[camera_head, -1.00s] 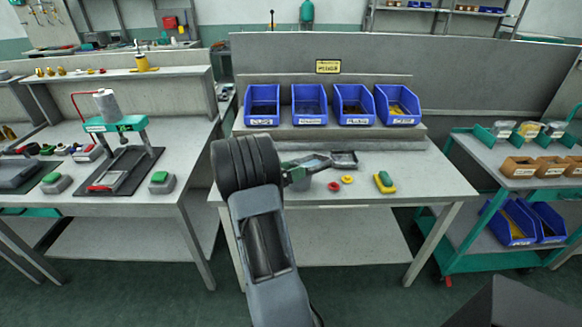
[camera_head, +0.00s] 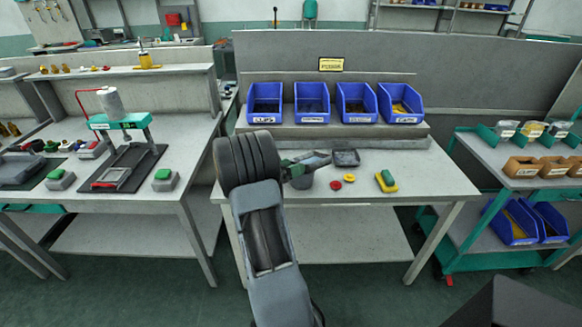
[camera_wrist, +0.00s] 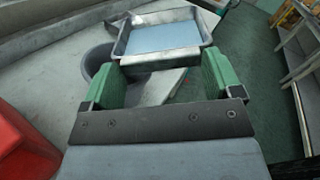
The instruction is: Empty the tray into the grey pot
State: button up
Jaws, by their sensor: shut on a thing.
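My gripper (camera_wrist: 163,80) has green fingers and is shut on the near end of a shallow metal tray (camera_wrist: 123,46). The tray has a raised rim and a flat blue-grey inside, where I make out no loose pieces. It looks close to level. In the head view my gripper (camera_head: 312,163) is over the middle bench, with the dark tray (camera_head: 346,158) just right of its tips. The grey pot (camera_head: 302,182) stands on the bench below the gripper, partly hidden by my arm. In the wrist view the pot (camera_wrist: 97,60) shows left of and below the tray, partly covered.
Several blue bins (camera_head: 310,103) line the shelf behind. A green trolley (camera_head: 500,165) stands at right. The bench's right end is clear.

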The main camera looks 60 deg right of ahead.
jog(key=shift+w+d+r+n+p, duration=0.15)
jog(key=shift+r+n+p, duration=0.4)
jog(key=shift+n+p, duration=0.95)
jog(key=shift+w+r+n+p, duration=0.2)
jog(key=shift+r+n+p, duration=0.35)
jog(key=shift+p, duration=1.75)
jog(key=shift+w+d+r+n+p, duration=0.1)
jog(key=shift+w+r+n+p, duration=0.1)
jog(key=shift+n+p, duration=0.55)
jog(key=shift+w+d+r+n+p, duration=0.15)
jog(key=shift+n+p, duration=0.25)
jog(key=shift+p, duration=0.55)
jog(key=shift+w+r+n+p, duration=0.15)
jog(key=shift+w+n+p, duration=0.1)
jog(key=shift+n+p, duration=0.6)
